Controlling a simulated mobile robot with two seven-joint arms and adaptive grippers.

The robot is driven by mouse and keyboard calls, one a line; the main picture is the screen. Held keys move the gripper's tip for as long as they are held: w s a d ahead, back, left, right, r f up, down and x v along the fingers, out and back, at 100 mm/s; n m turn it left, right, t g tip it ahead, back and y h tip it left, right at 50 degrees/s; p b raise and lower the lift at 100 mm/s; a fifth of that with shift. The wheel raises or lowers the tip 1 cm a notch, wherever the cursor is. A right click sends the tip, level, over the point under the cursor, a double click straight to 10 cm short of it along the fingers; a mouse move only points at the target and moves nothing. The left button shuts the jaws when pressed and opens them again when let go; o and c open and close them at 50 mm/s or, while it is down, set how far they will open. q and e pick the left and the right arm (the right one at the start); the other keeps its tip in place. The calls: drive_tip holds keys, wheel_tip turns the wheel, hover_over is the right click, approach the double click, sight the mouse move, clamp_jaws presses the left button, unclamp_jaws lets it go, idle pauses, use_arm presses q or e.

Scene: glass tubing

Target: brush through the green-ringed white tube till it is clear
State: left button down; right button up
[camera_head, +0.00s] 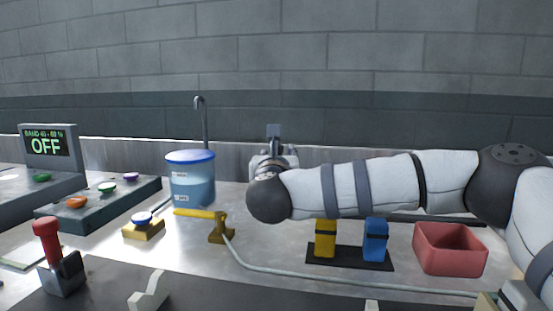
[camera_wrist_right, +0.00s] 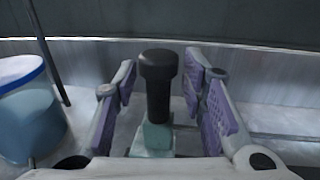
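My right gripper (camera_wrist_right: 161,85) is open, its two purple-padded fingers on either side of a dark upright handle (camera_wrist_right: 158,85) with a wider top. Gaps show between the handle and both pads. The handle stands on a pale teal block (camera_wrist_right: 153,138). In the head view my right arm crosses from the right, and its gripper (camera_head: 274,143) points toward the back wall; the handle and teal block are hidden there. I cannot make out a green-ringed white tube or any brush head. My left gripper is not in view.
A blue-lidded container (camera_head: 190,182) stands left of the right gripper. A pale hose (camera_head: 300,279) runs rightward. The display (camera_head: 47,146) reads OFF.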

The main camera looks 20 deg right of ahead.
drive_tip(key=v, duration=1.1)
drive_tip(key=shift+s, duration=0.4)
drive_tip(key=shift+a, duration=0.15)
